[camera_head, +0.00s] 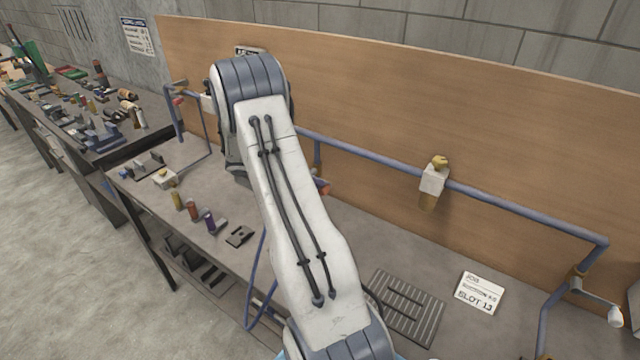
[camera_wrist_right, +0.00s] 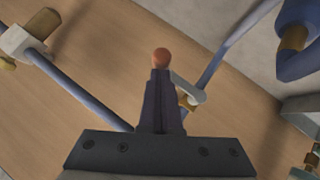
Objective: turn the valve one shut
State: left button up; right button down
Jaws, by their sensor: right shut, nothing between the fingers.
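In the head view a blue pipe (camera_head: 375,154) runs along the wooden backboard. A white valve block with a brass top and stem (camera_head: 433,178) sits on it right of centre. Another fitting with a pale lever (camera_head: 600,300) is at the far right. I cannot tell which is valve one. My right arm covers the middle of the head view and hides its fingers. In the right wrist view the right gripper (camera_wrist_right: 160,85) is shut and empty. An orange round knob (camera_wrist_right: 161,57) shows at its fingertips; contact is unclear. A pale lever (camera_wrist_right: 190,98) is partly hidden behind the fingers.
A white card (camera_head: 480,292) and a slotted grey plate (camera_head: 405,305) lie on the bench. Small coloured cylinders (camera_head: 193,210) stand near its front edge. A second bench (camera_head: 100,120) at left is cluttered. A blue pipe with a brass collar (camera_wrist_right: 293,38) shows in the wrist view.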

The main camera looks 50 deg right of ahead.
jog(key=shift+s+a+f, duration=0.2)
jog(key=shift+f, duration=0.2)
jog(key=shift+r, duration=0.75)
jog(key=shift+w+r, duration=0.1)
jog(key=shift+r, duration=0.1)
pick_arm(q)
jog(key=shift+w+f+b, duration=0.15)
jog(key=shift+f+b, duration=0.75)
jog(key=shift+w+f+b, duration=0.15)
jog(key=shift+f+b, duration=0.7)
jog(key=shift+f, duration=0.05)
pick_arm(e)
jog(key=w+d+r+v, duration=0.1)
jog(key=v, duration=1.1)
jog(key=shift+w+d+r, duration=0.2)
jog(key=shift+w+r, duration=0.05)
jog(key=shift+w, duration=0.05)
jog(key=shift+a, duration=0.1)
